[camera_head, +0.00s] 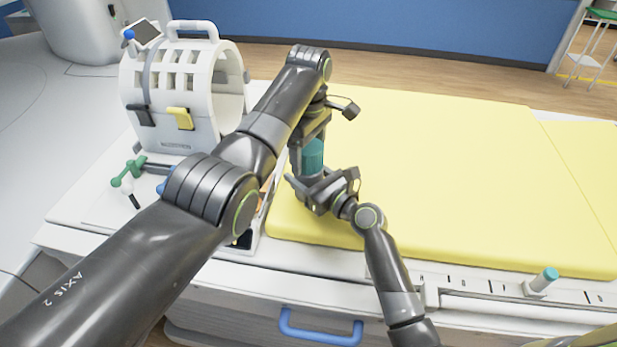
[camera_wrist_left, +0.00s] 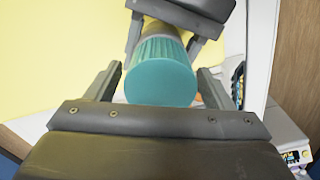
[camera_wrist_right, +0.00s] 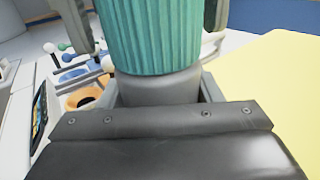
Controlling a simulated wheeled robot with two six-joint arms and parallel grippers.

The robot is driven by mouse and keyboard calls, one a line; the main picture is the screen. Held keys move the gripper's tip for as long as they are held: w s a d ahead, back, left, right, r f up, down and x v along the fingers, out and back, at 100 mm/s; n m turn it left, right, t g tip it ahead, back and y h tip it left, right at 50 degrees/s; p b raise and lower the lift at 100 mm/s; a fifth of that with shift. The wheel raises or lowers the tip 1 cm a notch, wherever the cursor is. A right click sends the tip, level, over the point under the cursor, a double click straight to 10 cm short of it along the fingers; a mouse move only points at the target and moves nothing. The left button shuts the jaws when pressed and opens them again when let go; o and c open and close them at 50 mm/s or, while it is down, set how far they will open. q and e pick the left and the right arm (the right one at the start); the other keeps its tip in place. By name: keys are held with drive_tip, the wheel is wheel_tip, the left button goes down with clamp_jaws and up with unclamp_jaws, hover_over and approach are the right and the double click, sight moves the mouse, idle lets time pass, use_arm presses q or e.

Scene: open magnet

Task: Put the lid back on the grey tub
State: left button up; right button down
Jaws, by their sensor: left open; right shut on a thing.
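The grey tub (camera_wrist_right: 160,90) is upright between the fingers of my right gripper (camera_head: 322,190), which is shut on it above the yellow mat's near left corner. The teal ribbed lid (camera_head: 313,154) is on top of the tub, in line with it; I cannot tell whether it is fully seated. My left gripper (camera_head: 311,142) comes down from above and is open, with one finger on each side of the lid. In the left wrist view the lid (camera_wrist_left: 160,80) shows top-on between the two fingers, with small gaps beside it.
The yellow mat (camera_head: 430,170) is clear to the right. A white coil-like housing (camera_head: 180,95) stands at the back left. Green and white tools (camera_head: 128,172) lie left of my left arm. A teal-topped knob (camera_head: 545,280) sits on the front rail; a blue handle (camera_head: 320,328) is below.

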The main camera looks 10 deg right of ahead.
use_arm(q)
drive_tip(key=shift+f, duration=0.45)
